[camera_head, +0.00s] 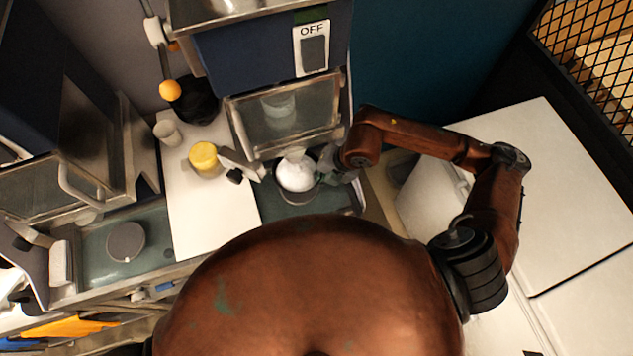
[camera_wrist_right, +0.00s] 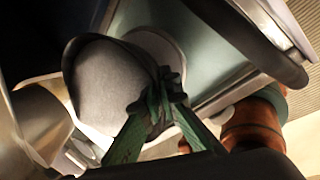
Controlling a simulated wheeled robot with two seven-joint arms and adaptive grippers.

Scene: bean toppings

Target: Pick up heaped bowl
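The heaped bowl (camera_head: 296,187) is a dark round bowl filled with a pale white heap (camera_head: 296,171). It is at the open front of the middle dispenser. My right gripper (camera_head: 327,166) reaches it from the right, at its right rim. In the right wrist view the bowl (camera_wrist_right: 72,62) looks tilted because of the camera angle, with the grey-white heap inside. The green fingers of my right gripper (camera_wrist_right: 163,98) come together on its rim and look closed on it. My left gripper is not in view.
A blue dispenser (camera_head: 255,60) with a glass front (camera_head: 285,115) stands right behind the bowl. A white board (camera_head: 212,215) lies left, with a yellow-topped jar (camera_head: 205,158) and pale cup (camera_head: 167,131). A round grey disc (camera_head: 126,242) lies on the left tray. White boxes (camera_head: 560,190) stand right.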

